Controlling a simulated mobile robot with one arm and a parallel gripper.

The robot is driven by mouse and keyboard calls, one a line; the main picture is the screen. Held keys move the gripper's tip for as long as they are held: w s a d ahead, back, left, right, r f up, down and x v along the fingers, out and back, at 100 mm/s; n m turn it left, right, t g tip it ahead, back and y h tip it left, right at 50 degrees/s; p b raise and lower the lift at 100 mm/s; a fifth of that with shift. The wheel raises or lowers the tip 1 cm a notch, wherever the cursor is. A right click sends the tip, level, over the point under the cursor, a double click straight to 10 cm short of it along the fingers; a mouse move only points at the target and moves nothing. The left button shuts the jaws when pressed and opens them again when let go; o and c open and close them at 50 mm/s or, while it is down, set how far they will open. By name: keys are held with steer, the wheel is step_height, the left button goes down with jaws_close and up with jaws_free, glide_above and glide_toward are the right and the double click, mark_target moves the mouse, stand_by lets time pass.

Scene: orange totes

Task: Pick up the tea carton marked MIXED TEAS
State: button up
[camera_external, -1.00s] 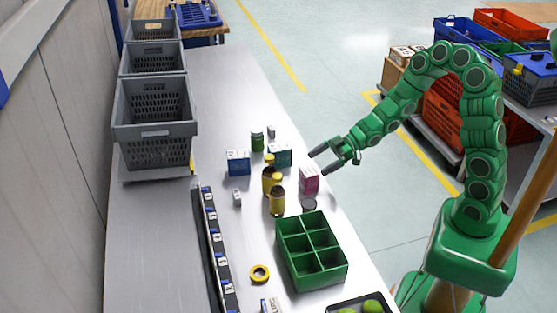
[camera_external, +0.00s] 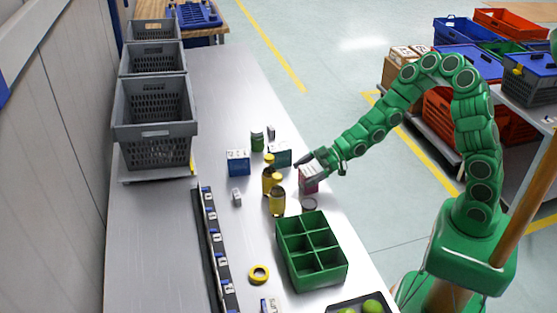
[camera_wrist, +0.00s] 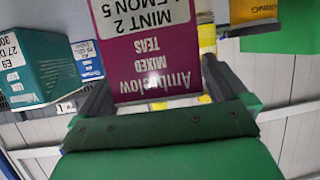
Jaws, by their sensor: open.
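The magenta tea carton marked MIXED TEAS (camera_external: 309,187) stands upright near the table's right edge. In the wrist view its magenta face (camera_wrist: 152,62) fills the upper middle, with the lettering upside down. My gripper (camera_external: 303,168) is at the carton's upper part in the external view and hides some of it. In the wrist view my gripper (camera_wrist: 160,88) is open, with one dark finger on each side of the carton. Whether either finger touches it I cannot tell.
A teal carton (camera_external: 280,156) stands close behind, and amber bottles (camera_external: 277,201) stand to the left. A small round tin (camera_external: 309,205) and a green divided crate (camera_external: 292,262) are in front. A blue carton (camera_external: 238,164) is farther left. Grey bins (camera_external: 155,130) line the back left.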

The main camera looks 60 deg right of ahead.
steer(key=shift+w+a+f, duration=0.2)
steer(key=shift+w+a, duration=0.05)
steer(key=shift+a, duration=0.1)
steer(key=c, duration=1.1)
steer(key=shift+r, duration=0.15)
